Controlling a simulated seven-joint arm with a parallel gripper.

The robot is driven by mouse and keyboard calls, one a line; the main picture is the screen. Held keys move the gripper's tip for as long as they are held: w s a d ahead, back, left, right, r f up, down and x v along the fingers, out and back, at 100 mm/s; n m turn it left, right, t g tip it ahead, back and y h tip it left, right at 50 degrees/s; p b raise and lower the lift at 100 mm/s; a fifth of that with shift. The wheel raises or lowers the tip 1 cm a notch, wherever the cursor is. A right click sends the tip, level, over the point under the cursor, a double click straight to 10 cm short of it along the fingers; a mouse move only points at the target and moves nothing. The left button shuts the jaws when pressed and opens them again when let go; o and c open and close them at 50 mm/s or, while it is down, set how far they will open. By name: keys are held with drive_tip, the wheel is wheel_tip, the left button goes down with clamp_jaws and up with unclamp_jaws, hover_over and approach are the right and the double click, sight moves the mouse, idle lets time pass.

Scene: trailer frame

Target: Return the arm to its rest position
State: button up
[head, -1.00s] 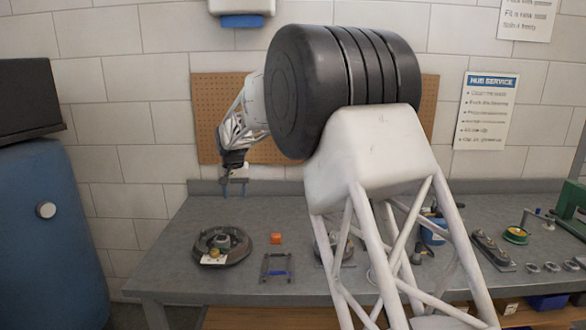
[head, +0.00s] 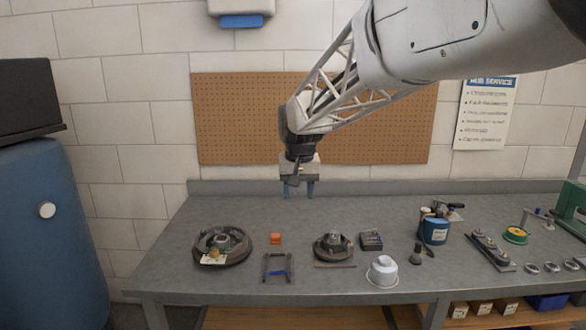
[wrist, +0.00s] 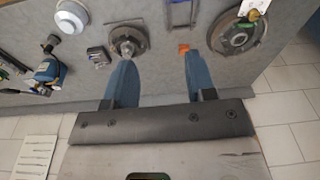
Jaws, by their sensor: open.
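My gripper (head: 299,189) hangs above the back part of the grey workbench (head: 210,290), in front of the pegboard, with its fingers pointing down. In the wrist view my gripper (wrist: 160,75) shows two blue fingers set apart with nothing between them. My arm reaches in from the upper right of the head view. An orange block (head: 276,239) lies on the bench below and to the left of the gripper, apart from it.
A large hub drum (head: 240,252) and a smaller hub (head: 333,247) lie on the bench, with a small blue-barred frame (head: 278,268) between them. A white-domed container (head: 383,271), a blue can (head: 434,230) and a dark tray (head: 490,250) stand to the right. The pegboard (head: 230,120) is behind.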

drive_tip(key=s+d, duration=0.6)
drive_tip(key=s, duration=0.4)
drive_tip(key=s+d, duration=0.5)
drive_tip(key=s, duration=0.4)
drive_tip(key=s+d+f, duration=0.3)
drive_tip(key=s+f, duration=0.1)
drive_tip(key=s, duration=0.5)
drive_tip(key=s+d+f+m+t, duration=0.1)
drive_tip(key=s+d+f, duration=0.2)
drive_tip(key=s, duration=0.7)
drive_tip(key=shift+s+f, duration=0.3)
drive_tip(key=shift+f, duration=0.15)
drive_tip(key=shift+d, duration=0.1)
